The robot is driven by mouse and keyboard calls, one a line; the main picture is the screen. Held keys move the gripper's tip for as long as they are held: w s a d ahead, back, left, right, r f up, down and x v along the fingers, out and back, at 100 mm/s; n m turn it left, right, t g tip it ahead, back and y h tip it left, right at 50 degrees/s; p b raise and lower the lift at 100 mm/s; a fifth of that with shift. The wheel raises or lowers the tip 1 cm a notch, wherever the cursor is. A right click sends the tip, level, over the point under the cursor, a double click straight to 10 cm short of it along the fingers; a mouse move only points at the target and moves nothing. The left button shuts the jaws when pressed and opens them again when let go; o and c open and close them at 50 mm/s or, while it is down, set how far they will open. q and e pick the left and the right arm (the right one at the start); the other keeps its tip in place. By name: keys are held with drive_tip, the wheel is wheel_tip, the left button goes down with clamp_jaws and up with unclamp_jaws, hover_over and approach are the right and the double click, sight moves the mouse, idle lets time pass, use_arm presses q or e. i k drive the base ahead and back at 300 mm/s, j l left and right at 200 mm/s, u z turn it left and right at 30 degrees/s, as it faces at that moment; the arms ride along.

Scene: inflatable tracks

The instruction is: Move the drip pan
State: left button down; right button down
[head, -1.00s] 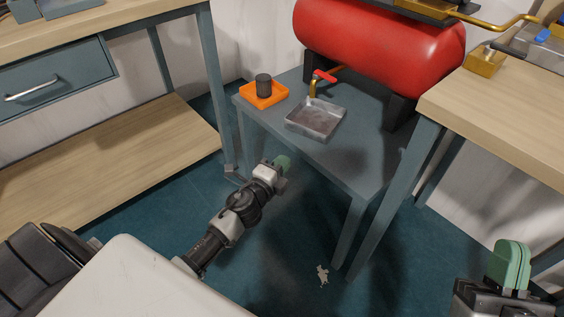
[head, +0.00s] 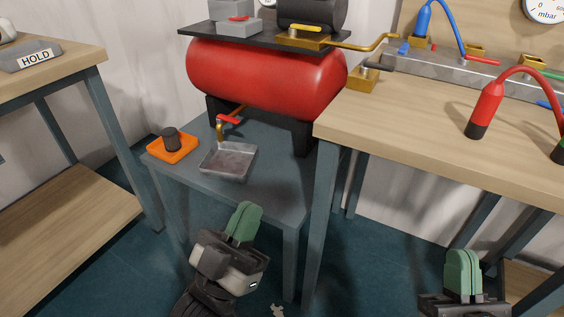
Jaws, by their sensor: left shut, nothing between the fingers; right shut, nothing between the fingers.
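The drip pan (head: 228,162) is a shallow square grey metal tray. It sits on the low grey table (head: 272,190), below a small brass tap with a red handle (head: 228,120). My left gripper (head: 243,223) has green fingers and is shut and empty, in front of the low table's near edge, apart from the pan. My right gripper (head: 463,270) is shut and empty at the lower right, in front of the wooden bench.
An orange tray (head: 172,150) holding a dark cylinder (head: 171,138) stands left of the pan. A red tank (head: 262,78) stands behind it. A wooden bench (head: 430,125) is at right, with a red cylinder and hose (head: 486,108). Another bench (head: 60,70) is at left.

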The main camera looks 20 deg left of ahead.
sight(230, 161)
drive_tip(key=i+j+z, duration=0.1)
drive_tip(key=j+z, duration=0.3)
drive_tip(key=j, duration=0.15)
drive_tip(key=j+z, duration=0.55)
drive_tip(key=j, duration=1.45)
